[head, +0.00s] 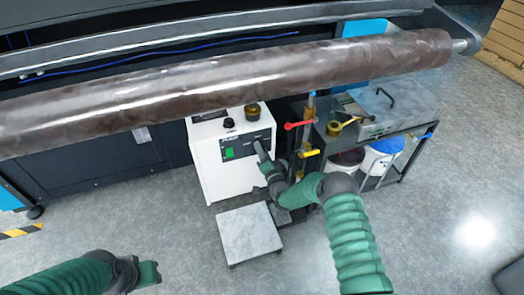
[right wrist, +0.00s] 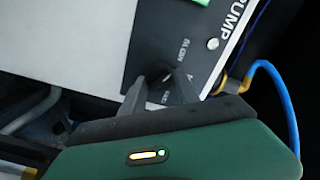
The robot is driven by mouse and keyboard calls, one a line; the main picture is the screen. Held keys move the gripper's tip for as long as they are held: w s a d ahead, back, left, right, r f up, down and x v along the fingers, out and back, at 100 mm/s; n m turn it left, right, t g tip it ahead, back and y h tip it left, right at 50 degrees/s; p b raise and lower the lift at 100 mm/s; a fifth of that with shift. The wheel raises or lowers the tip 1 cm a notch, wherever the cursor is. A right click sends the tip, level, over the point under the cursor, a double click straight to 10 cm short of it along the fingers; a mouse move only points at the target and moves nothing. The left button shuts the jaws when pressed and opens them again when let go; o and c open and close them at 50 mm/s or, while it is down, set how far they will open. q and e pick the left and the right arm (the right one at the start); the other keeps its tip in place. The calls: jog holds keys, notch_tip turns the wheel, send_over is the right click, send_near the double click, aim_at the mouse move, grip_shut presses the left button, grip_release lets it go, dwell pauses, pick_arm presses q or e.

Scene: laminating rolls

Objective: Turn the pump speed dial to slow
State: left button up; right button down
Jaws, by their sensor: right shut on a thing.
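The white pump box (head: 207,165) stands on the floor below the big roll, with a black control panel (head: 238,143) on its face. In the right wrist view the panel (right wrist: 185,38) carries the word PUMP and small markings around the speed dial (right wrist: 163,75). My right gripper (head: 258,147) is at the right part of the panel. Its dark fingers (right wrist: 160,82) are shut on the dial and hide most of it, so its setting cannot be read. My left gripper (head: 148,273) is low at the left, away from the box; its jaws are unclear.
A green button (head: 229,153) sits left of the dial. A long brown roll (head: 220,82) crosses above the box. A grey platform (head: 246,233) stands in front. Pipes with red (head: 298,125) and yellow (head: 308,153) handles and a bench (head: 400,135) are at the right.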

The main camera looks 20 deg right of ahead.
jog(key=shift+s+a+f, duration=0.2)
jog(key=shift+f, duration=0.25)
jog(key=c, duration=1)
grip_release()
jog(key=shift+o, duration=0.5)
jog(key=shift+w, duration=0.1)
jog(key=shift+d+r, duration=0.1)
jog(key=shift+r, duration=0.1)
jog(key=s+p, duration=0.7)
jog(key=s, duration=0.9)
jog(key=shift+s+d, duration=0.3)
jog(key=shift+s, duration=0.1)
